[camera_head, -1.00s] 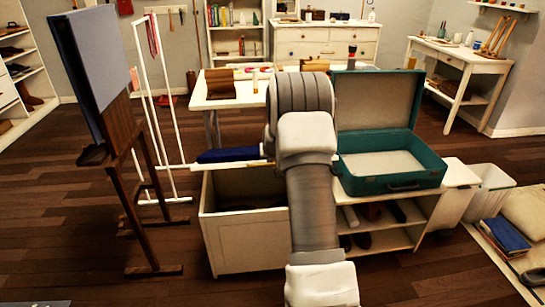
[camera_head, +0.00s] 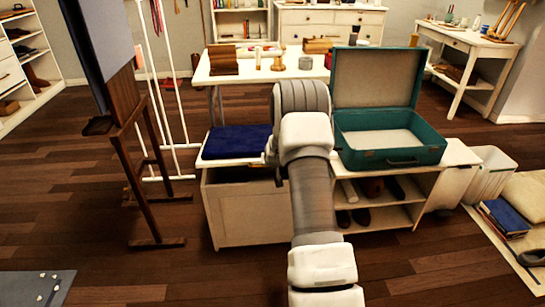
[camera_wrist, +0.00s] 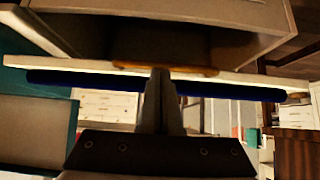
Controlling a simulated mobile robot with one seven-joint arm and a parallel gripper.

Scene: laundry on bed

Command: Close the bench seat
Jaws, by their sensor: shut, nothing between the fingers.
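The bench seat is a white lid (camera_head: 222,163) with a dark blue cushion (camera_head: 237,141) on top, lying roughly level over the white bench box (camera_head: 247,212). A dark gap shows between lid and box front. In the wrist view the scene is upside down: the lid's pale edge (camera_wrist: 90,64) crosses the picture, with the blue cushion (camera_wrist: 230,91) below it and the dark box opening above. My gripper (camera_wrist: 161,75) is shut and empty, its fingertips at a brown strip on the lid's edge; contact is unclear. In the head view my arm hides the fingers.
A teal open suitcase (camera_head: 390,150) stands on the shelf unit right of the bench. An easel (camera_head: 130,140) and a white rack (camera_head: 172,100) stand to the left. A white table (camera_head: 290,70) is behind. Floor in front is mostly clear.

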